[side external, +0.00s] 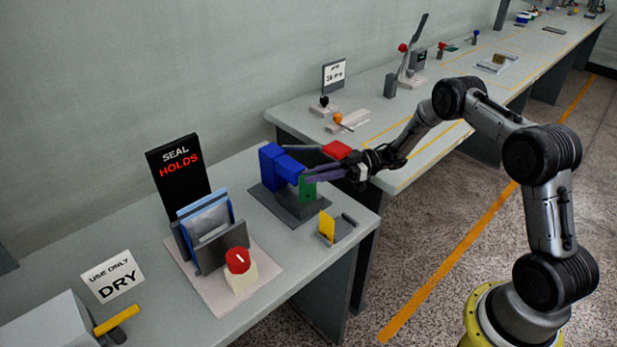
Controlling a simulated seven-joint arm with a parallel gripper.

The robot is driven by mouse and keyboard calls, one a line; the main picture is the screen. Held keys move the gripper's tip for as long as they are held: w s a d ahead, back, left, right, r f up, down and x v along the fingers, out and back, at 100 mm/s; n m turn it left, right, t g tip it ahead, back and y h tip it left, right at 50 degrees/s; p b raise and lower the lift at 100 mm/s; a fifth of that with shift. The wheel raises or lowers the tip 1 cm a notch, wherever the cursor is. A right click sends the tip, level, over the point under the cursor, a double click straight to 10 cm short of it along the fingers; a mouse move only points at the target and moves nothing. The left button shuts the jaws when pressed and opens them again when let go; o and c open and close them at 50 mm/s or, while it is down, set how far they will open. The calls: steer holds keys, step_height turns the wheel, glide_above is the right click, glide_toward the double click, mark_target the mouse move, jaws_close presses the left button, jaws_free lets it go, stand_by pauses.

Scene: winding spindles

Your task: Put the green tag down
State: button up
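A small green tag (307,191) is upright at the front of a blue block-shaped fixture (279,167), just above its dark grey base plate (318,212). My gripper (312,177) reaches in from the right. A long purplish finger ends at the tag's upper part and overlaps it in this view. I cannot tell whether the fingers are closed on the tag or only beside it. Whether the tag's lower edge touches the base is also unclear.
A red block (337,150) is just behind my gripper. A yellow tag (326,226) stands in a small grey holder at the right table edge. A red button (238,260) and a "SEAL HOLDS" sign (178,170) are to the left. Bare tabletop (130,225) lies further left.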

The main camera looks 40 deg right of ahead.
steer(key=v, duration=1)
steer(key=w+r+m+t+h, duration=0.3)
steer(key=w+r+t+h, duration=0.55)
steer(key=r, duration=0.55)
step_height(320, 180, up, 10)
steer(key=s+d+m+g+h, duration=0.1)
steer(key=s+d+m+h, duration=0.15)
steer(key=m+h, duration=0.4)
steer(key=s+a+m+g+h, duration=0.25)
steer(key=s+h, duration=0.25)
steer(key=s, duration=0.9)
steer(key=s+a+f+g+y, duration=0.1)
steer(key=s+a+f+g, duration=0.2)
steer(key=s, duration=0.8)
steer(key=s+a+f+m+g+y, duration=0.1)
steer(key=s+a+f+g+y, duration=0.1)
steer(key=s, duration=0.9)
step_height(320, 180, down, 2)
steer(key=a+g, duration=0.1)
steer(key=a, duration=0.2)
steer(key=shift+m, duration=0.3)
steer(key=shift+f, duration=0.1)
